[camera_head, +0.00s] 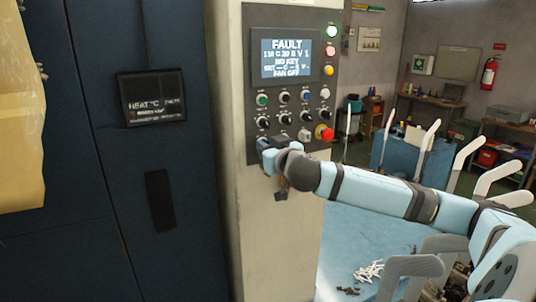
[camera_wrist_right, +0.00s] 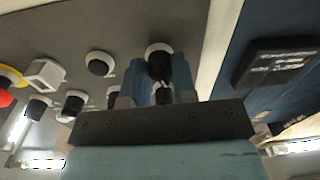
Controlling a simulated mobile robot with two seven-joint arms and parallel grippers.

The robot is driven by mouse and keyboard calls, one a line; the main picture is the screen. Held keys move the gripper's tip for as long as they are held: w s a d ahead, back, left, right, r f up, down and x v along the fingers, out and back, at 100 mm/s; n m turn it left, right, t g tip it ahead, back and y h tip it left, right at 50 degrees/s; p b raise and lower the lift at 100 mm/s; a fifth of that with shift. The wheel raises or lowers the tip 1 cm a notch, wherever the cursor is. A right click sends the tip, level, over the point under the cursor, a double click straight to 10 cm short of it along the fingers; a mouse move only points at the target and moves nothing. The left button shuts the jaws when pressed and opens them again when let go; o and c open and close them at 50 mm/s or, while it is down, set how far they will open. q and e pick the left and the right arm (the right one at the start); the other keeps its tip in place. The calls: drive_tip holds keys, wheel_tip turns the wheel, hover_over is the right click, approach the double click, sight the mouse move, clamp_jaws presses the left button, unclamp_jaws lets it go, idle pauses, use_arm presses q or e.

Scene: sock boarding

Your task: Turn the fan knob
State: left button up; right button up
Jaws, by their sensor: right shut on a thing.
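The grey control panel (camera_head: 250,88) carries rows of small knobs, buttons and switches. My right gripper (camera_head: 268,148) reaches its lower left corner from the right. In the right wrist view, my right gripper (camera_wrist_right: 162,93) is shut on a dark knob (camera_wrist_right: 158,62) with a pale ring, near the panel's side edge. I take this for the fan knob, but its label cannot be read. My gripper hides this knob in the head view. My left gripper is not in view.
A red push button (camera_head: 325,134) sits right of my gripper. Other black knobs (camera_head: 284,96) are close above. A dark blue cabinet (camera_head: 170,250) with a heat display (camera_head: 152,98) stands left. White items (camera_head: 369,271) lie on the blue surface below right.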

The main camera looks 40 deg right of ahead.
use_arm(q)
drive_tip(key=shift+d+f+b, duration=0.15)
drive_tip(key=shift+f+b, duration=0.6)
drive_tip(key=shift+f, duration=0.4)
use_arm(e)
drive_tip(key=shift+m, duration=5.1)
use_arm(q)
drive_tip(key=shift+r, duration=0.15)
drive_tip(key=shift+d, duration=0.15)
use_arm(e)
drive_tip(key=o, duration=0.9)
drive_tip(key=shift+s, duration=0.15)
